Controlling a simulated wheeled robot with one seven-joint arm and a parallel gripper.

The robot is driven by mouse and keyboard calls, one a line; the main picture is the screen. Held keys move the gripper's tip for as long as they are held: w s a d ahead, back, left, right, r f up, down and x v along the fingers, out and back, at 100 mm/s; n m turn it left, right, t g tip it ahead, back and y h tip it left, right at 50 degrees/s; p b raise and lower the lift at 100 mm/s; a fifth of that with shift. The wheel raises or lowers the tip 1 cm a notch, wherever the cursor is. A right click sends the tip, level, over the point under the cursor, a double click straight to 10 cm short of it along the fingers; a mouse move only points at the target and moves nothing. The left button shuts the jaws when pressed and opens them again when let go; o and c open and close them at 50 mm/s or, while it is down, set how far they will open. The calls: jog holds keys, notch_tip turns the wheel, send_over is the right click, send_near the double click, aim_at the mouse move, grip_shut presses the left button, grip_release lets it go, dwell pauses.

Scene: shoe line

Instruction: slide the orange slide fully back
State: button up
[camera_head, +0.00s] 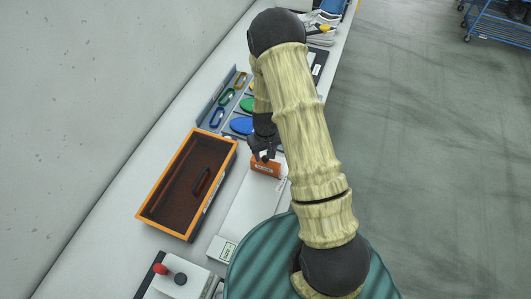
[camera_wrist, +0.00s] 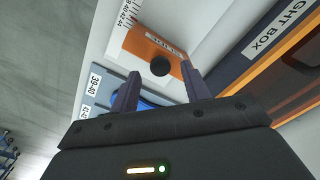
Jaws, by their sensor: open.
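The orange slide (camera_head: 265,167) is a small block with a white label and a dark round knob, on a long white scaled board (camera_head: 245,212). In the wrist view the slide (camera_wrist: 138,46) lies just beyond my gripper's tips, its knob (camera_wrist: 160,66) roughly between the two finger lines. My gripper (camera_wrist: 160,82) is open, and nothing shows between its fingers. In the head view my gripper (camera_head: 263,156) is right at the far side of the slide; whether it touches cannot be told.
An orange-rimmed box (camera_head: 160,216) with a dark item inside stands left of the board. A grey tray with coloured oval pieces (camera_head: 242,126) lies beyond. A device with a red knob (camera_head: 160,269) is at the near end. A blue cart (camera_head: 497,30) stands on the floor, far right.

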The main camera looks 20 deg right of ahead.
jog(key=shift+f, duration=0.85)
jog(key=shift+c, duration=0.2)
